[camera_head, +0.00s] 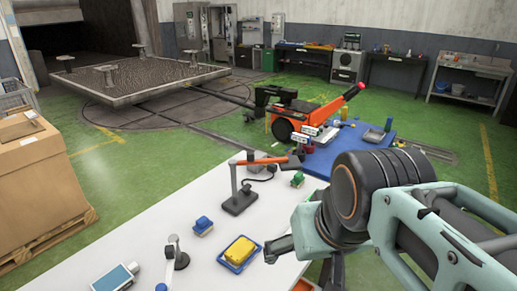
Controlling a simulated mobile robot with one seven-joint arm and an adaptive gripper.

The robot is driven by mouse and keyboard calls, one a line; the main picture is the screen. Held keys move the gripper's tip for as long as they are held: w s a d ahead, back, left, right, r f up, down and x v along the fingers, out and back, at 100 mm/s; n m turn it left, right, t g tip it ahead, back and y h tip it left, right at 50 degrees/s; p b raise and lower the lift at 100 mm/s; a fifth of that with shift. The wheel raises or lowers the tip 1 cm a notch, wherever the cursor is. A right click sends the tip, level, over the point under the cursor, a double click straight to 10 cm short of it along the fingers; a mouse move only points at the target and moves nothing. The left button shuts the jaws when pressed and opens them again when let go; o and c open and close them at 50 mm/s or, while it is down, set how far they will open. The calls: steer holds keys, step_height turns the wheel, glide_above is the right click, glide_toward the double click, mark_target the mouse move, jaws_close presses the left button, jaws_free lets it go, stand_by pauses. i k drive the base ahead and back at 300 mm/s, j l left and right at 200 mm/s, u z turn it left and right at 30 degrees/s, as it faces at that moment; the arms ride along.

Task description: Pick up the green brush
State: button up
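The green brush (297,179) is a small green block-shaped thing. It lies on the white table (130,243) near its far right edge, right of a stand with an orange-red arm. My gripper (302,266) hangs at the lower right, over the table's right edge, nearer the camera than the brush and apart from it. Its two grey fingers look spread, one to the left and one downward, with nothing seen between them. The lower finger's end is at the picture's bottom edge.
On the table stand a stand with an orange-red arm (240,195), a blue brush-like block (202,225), a yellow block on a blue tray (240,251), a grey jointed stand (176,255) and a blue-white device (116,278). A blue bench (330,158) lies beyond.

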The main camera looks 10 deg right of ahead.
mark_target(298, 179)
steer(key=i+l+u, duration=0.15)
steer(key=l, duration=0.2)
steer(key=i+l+u, duration=0.3)
steer(key=l, duration=0.45)
steer(key=i+l+u, duration=0.15)
steer(key=l, duration=0.3)
steer(key=i+l+u, duration=0.1)
steer(key=i+l, duration=0.15)
steer(key=l, duration=0.15)
